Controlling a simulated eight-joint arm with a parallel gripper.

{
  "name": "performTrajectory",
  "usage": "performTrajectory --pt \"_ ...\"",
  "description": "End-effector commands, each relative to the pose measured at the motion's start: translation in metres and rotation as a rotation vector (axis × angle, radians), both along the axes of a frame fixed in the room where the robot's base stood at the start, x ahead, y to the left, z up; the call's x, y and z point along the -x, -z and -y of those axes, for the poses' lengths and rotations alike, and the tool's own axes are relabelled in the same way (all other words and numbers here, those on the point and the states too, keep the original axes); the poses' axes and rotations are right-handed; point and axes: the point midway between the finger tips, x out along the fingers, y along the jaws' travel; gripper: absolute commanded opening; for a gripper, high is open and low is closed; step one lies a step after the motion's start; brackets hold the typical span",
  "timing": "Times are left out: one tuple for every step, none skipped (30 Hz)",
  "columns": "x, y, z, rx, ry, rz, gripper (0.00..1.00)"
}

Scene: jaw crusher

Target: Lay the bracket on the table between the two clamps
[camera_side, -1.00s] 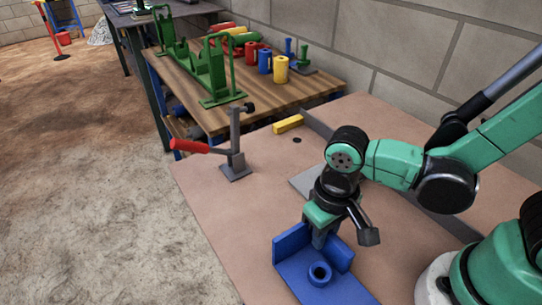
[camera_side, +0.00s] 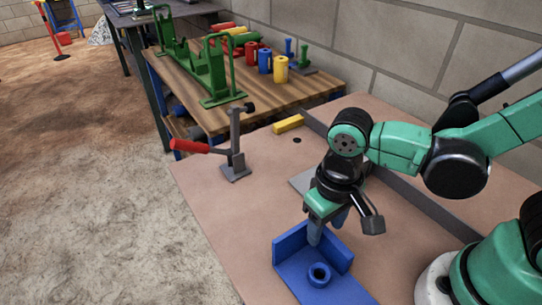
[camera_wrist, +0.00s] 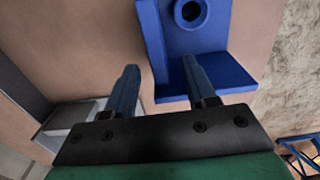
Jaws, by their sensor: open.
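The blue bracket (camera_side: 328,289) rests on the tan table (camera_side: 225,215) at the lower middle of the side view. It has upright walls at the back and a round hollow boss on its base. My gripper (camera_side: 326,232) is open at the top of the bracket's back wall. In the wrist view the bracket (camera_wrist: 212,38) lies beyond the two parted fingers (camera_wrist: 160,66), with one wall edge between them; contact cannot be told. One clamp (camera_side: 235,150) with a red handle stands on the table to the left. A second clamp cannot be made out.
A grey plate (camera_side: 301,182) lies partly hidden behind my gripper. A yellow bar (camera_side: 289,124) and a long grey rail (camera_side: 405,190) lie toward the back. A wooden bench (camera_side: 195,85) with green frames stands beyond. The table between clamp and bracket is clear.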

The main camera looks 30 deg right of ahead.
Motion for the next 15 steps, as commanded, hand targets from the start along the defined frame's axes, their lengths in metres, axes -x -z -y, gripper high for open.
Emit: performTrajectory --pt "0.001 -0.007 0.001 0.0 0.0 0.0 0.5" --pt "0.001 -0.011 0.001 0.0 0.0 0.0 0.5" --pt "0.001 -0.016 0.0 0.0 0.0 0.0 0.5" --pt "0.0 -0.02 0.0 0.0 0.0 0.0 0.5" --pt "0.0 -0.024 0.0 0.0 0.0 0.0 0.5" --pt "0.001 -0.029 0.0 0.0 0.0 0.0 0.5" --pt "0.001 -0.033 0.0 0.0 0.0 0.0 0.5" --pt "0.001 -0.037 0.001 0.0 0.0 0.0 0.5" --pt "0.001 -0.043 0.001 0.0 0.0 0.0 0.5" --pt "0.001 -0.047 0.0 0.0 0.0 0.0 0.5" --pt "0.0 -0.052 0.0 0.0 0.0 0.0 0.5" --pt "0.0 -0.058 0.0 0.0 0.0 0.0 0.5" --pt "0.001 -0.062 0.0 0.0 0.0 0.0 0.5" --pt "0.001 -0.066 0.001 0.0 0.0 0.0 0.5" --pt "0.001 -0.071 0.001 0.0 0.0 0.0 0.5"
